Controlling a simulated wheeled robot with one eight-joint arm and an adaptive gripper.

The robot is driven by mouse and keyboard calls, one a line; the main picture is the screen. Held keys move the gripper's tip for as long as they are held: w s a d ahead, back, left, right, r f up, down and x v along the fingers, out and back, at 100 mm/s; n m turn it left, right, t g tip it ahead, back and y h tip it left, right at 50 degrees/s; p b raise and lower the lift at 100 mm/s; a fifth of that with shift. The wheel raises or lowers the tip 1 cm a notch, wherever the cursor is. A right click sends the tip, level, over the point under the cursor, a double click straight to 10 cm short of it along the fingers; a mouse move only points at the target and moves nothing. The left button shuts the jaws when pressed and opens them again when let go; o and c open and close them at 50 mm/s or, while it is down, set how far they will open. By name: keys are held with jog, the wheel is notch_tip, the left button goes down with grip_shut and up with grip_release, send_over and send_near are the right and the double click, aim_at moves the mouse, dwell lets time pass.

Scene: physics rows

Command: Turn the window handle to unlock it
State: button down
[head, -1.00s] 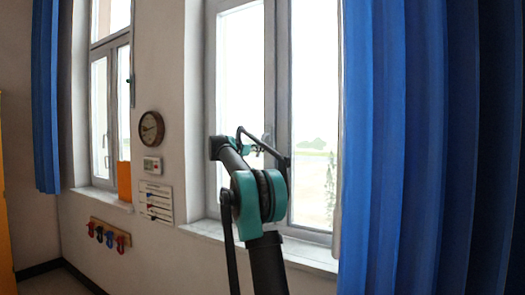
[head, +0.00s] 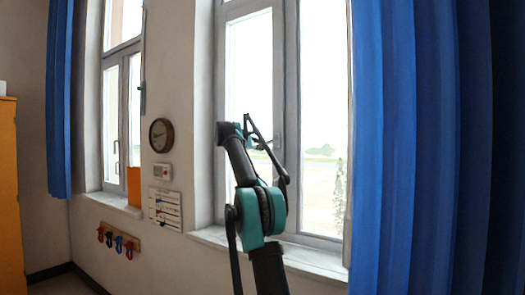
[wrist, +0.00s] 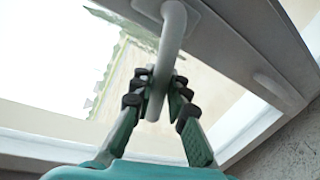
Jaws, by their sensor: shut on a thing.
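The window (head: 290,60) has a pale grey frame with bright glass. Its handle (wrist: 172,35) is a light grey bent lever that comes down from a plate on the frame at the top of the wrist view. My gripper (wrist: 160,92) has its dark finger pads on both sides of the lever's lower part and is shut on it. The lever's end shows just below the pads. In the head view my gripper (head: 262,142) is at the middle upright of the window, small and partly hidden by my arm.
A blue curtain (head: 420,150) hangs close on the right. The sill (head: 310,258) runs below the window. On the wall to the left are a round clock (head: 160,135), a thermostat (head: 163,171), a notice board (head: 165,208) and a hook rail (head: 118,240). An orange cabinet stands far left.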

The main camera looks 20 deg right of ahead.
jog(key=shift+w+a+r+m+t+y, duration=0.1)
jog(key=shift+r+m+t+y, duration=0.25)
jog(key=shift+r+m, duration=0.95)
jog(key=shift+f+m, duration=0.2)
jog(key=shift+m, duration=0.1)
jog(key=c, duration=1.5)
grip_release()
jog(key=shift+o, duration=0.2)
jog(key=shift+a, duration=0.1)
jog(key=v, duration=1.1)
jog(key=shift+s+a, duration=0.25)
jog(key=shift+s, duration=0.05)
